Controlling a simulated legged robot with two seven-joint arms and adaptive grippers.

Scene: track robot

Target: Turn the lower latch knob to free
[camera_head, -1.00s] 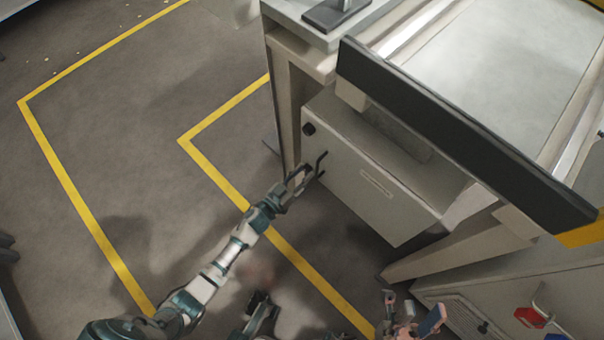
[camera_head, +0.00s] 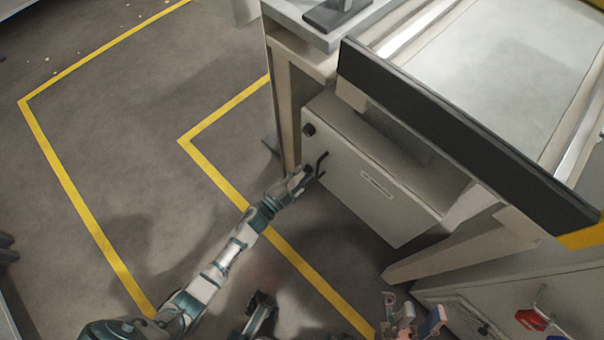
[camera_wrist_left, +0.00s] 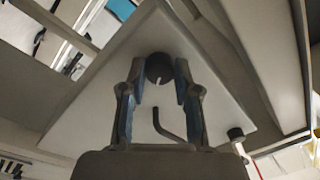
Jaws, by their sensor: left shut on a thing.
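The pale cabinet box (camera_head: 375,215) under the bench has an upper black knob (camera_head: 309,129) and a dark bent handle (camera_head: 322,163) on its front. My left gripper (camera_head: 305,174) is at the box front, just below the handle, and covers the lower knob in the head view. In the left wrist view the round dark lower latch knob (camera_wrist_left: 159,67), with a pale slot, sits between the two fingers of my left gripper (camera_wrist_left: 158,85), which is shut on it. The bent handle (camera_wrist_left: 168,125) also shows there, nearer the wrist. My right gripper (camera_head: 412,308) is low in the head view, fingers apart and empty.
The bench's dark front rail (camera_head: 455,135) overhangs the box. A slanted pale support (camera_head: 440,257) stands right of it. A grey cabinet with a red part (camera_head: 529,318) is at lower right. The yellow-lined floor on the left is clear.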

